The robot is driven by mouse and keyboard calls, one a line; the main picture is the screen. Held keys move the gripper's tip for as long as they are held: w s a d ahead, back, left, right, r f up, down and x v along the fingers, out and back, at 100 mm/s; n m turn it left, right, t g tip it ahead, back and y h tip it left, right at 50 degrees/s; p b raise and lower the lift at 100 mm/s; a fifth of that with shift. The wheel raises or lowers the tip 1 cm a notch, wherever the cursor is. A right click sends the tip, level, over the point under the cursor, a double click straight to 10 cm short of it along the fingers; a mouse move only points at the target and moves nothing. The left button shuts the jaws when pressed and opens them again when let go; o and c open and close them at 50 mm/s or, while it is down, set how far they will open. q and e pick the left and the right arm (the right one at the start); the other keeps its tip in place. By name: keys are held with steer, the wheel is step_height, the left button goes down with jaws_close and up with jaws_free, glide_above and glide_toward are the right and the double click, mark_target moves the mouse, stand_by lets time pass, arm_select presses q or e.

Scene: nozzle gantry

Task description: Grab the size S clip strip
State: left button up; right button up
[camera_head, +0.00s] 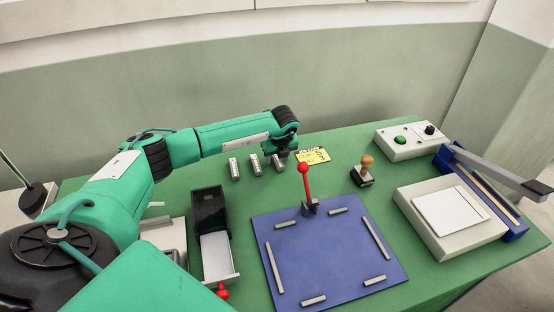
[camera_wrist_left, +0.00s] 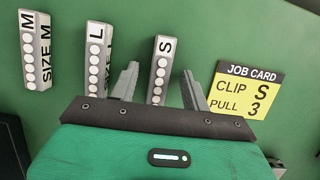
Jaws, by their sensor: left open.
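The size S clip strip (camera_wrist_left: 161,76) is a small grey bar with white dots and a black S on its end. It lies on the green table, rightmost of three strips. My left gripper (camera_wrist_left: 160,70) is open, with one finger on each side of the S strip and a gap to both. I cannot tell how high the fingers are above the table. In the head view my left gripper (camera_head: 282,152) is over the S strip (camera_head: 278,161), hiding part of it. My right gripper is not in view.
The L strip (camera_wrist_left: 96,55) and M strip (camera_wrist_left: 33,45) lie to the left. A yellow job card (camera_wrist_left: 243,92) reading CLIP S, PULL 3 is to the right. A blue mat (camera_head: 325,250) with a red-knobbed lever (camera_head: 305,180) and a black-and-white tray (camera_head: 210,213) are nearer.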

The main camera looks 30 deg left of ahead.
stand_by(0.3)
arm_select(q)
steer(key=shift+f, duration=0.15)
jaws_close()
